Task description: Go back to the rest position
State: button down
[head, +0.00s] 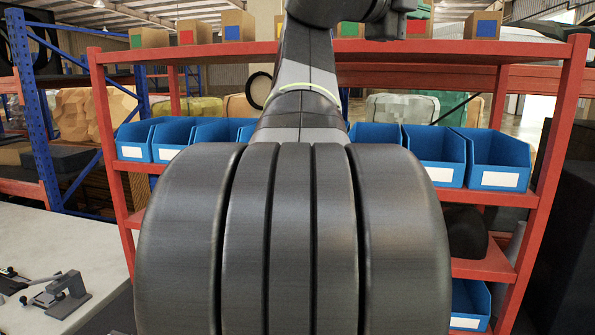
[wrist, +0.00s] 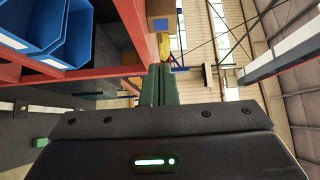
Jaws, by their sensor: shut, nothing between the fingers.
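My gripper (wrist: 161,72) shows in the wrist view, with its two dark green fingers pressed together and nothing between them. The fingers point toward a cardboard box (wrist: 160,8) with a blue square, beside a red shelf frame (wrist: 134,28). I cannot tell how far the fingertips are from the box. In the head view my dark arm rises in front of the red shelf (head: 470,50), and its upper part leaves the top edge. The gripper fingers cannot be made out there.
Several cardboard boxes with coloured squares, one blue (head: 481,25), stand on the top shelf. Blue bins (head: 498,160) line the shelf below. A pale table (head: 40,235) with a metal clamp-like tool (head: 58,295) is at left. A dark block (head: 570,230) stands at right.

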jog(key=b+v, duration=0.2)
jog(key=v, duration=0.5)
jog(key=shift+w+f, duration=0.1)
jog(key=shift+w, duration=0.05)
dwell(0.3)
